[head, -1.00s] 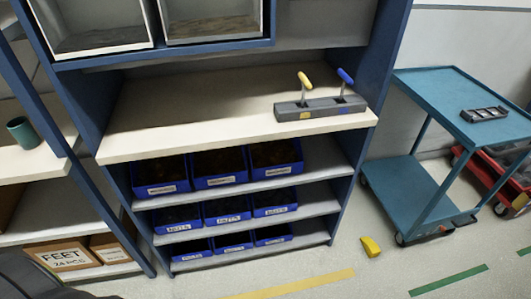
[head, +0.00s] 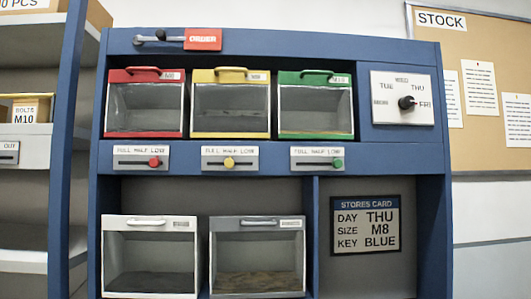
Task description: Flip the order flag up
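The order flag (head: 203,39) is a red plate with white "ORDER" lettering at the top left of the blue cabinet front. It lies level, at the right end of a short grey arm (head: 174,39) with dark fittings near its left end. The flag is in plain sight and nothing covers it. Neither of my grippers shows in the head view.
The cabinet (head: 285,48) has red (head: 145,135), yellow (head: 231,135) and green (head: 316,135) framed bins, with sliders below. A day dial (head: 407,103) is at right. A stores card (head: 365,225) reads THU, M8, BLUE. Shelving stands left, a stock board (head: 480,160) right.

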